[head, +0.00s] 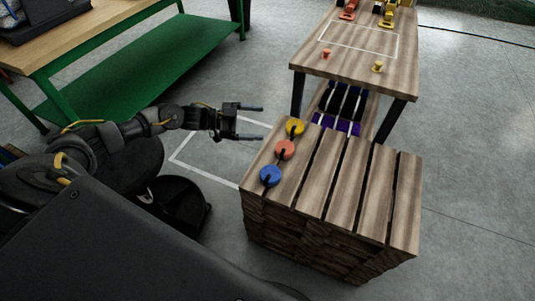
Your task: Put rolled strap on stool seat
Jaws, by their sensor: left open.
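Three small rolled straps lie in a row along the left edge of a slatted wooden stack (335,185): a yellow roll (295,127) at the back, a red roll (285,149) in the middle and a blue roll (270,175) at the front. My left gripper (262,123) is open and empty, with its fingers pointing right. Its tips are just left of the yellow roll and look apart from it. I cannot tell for sure which surface is the stool seat. My right gripper is not in view.
Behind the stack stands a wooden table (392,72) with a white outline, small red and yellow pieces on top and dark and purple items below. A green-framed bench (150,62) stands at the back left. A white outline marks the floor near my left arm. Floor at right is clear.

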